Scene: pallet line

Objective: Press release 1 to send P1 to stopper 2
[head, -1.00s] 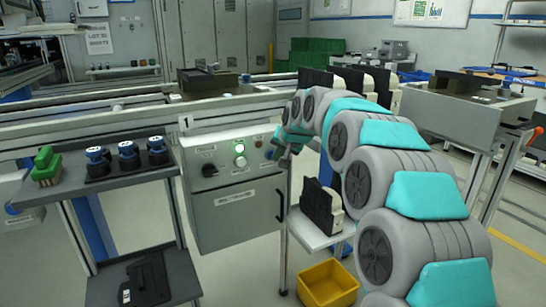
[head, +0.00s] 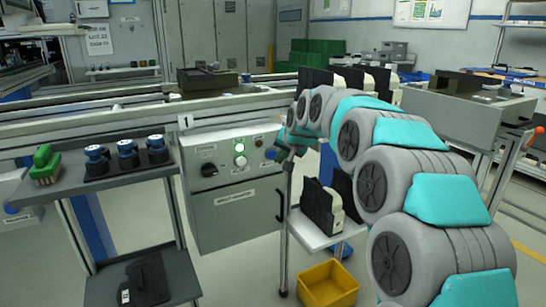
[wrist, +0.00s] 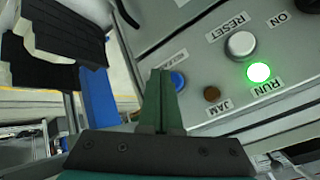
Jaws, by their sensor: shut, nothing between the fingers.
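The control box (head: 235,190) stands under the conveyor by the number 1 plate (head: 186,121). In the wrist view its panel carries a blue button (wrist: 178,81), with a partly hidden label above it. Beside it are a brown JAM lamp (wrist: 211,93), a white RESET button (wrist: 241,44) and a lit green RUN lamp (wrist: 258,72). My gripper (wrist: 161,78) is shut and empty, its tips just left of the blue button; I cannot tell whether they touch. A pallet-like dark block (head: 207,80) sits on the conveyor behind; no P1 mark or stopper is readable.
A grey shelf cart (head: 130,178) at left holds several blue-topped parts and a green brush (head: 45,163). A small stand (head: 322,236) with black-and-white parts is right of the box, above a yellow bin (head: 328,284). A conveyor rail (head: 100,130) runs behind.

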